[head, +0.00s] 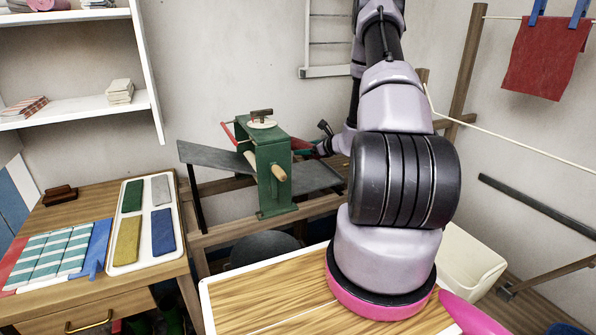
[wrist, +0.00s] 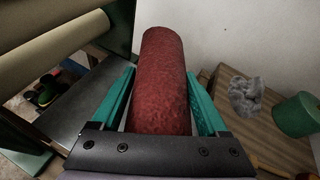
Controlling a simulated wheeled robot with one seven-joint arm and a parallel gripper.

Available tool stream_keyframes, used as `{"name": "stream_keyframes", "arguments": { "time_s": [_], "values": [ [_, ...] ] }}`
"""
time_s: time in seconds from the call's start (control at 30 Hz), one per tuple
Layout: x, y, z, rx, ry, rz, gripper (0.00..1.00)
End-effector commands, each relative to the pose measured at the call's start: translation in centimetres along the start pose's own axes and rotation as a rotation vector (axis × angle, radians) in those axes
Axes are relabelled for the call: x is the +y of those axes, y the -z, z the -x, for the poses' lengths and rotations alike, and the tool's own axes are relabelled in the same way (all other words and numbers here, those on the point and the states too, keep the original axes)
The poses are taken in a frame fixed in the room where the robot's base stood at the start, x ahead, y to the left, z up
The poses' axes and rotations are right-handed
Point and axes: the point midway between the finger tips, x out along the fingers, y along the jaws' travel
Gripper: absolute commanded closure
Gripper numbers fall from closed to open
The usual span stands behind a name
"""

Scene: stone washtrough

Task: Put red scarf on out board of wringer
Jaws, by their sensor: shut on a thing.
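The red scarf (wrist: 160,80) is a rolled cylinder between the two teal fingers of my gripper (wrist: 160,95), which is shut on it. In the head view, my gripper (head: 312,149) is just right of the green wringer (head: 274,160), with a bit of red showing beside it. The wringer's cream rollers (wrist: 60,45) are at the upper left of the wrist view. The right grey board (head: 318,176) lies below my gripper. The left grey board (head: 213,156) slopes on the wringer's other side. I cannot tell whether the scarf touches the board.
A wooden bench (wrist: 215,100) holds a crumpled grey cloth (wrist: 245,95) and a green cylinder (wrist: 294,115). A white tray (head: 118,262) with folded cloths lies at the left. A red cloth (head: 545,58) hangs by blue pegs at the right. My arm hides part of the middle.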

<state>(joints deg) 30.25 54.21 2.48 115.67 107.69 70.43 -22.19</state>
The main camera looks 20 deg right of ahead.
Motion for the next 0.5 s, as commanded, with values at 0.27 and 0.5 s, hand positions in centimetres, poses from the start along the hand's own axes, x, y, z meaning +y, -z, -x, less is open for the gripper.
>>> {"name": "stream_keyframes", "arguments": {
  "time_s": [0.27, 0.5],
  "values": [
    [0.7, 4.1, -1.7, 0.001, 0.000, -0.002, 0.94],
    [1.1, 6.3, -2.5, 0.001, 0.000, -0.004, 0.94]
  ]
}}
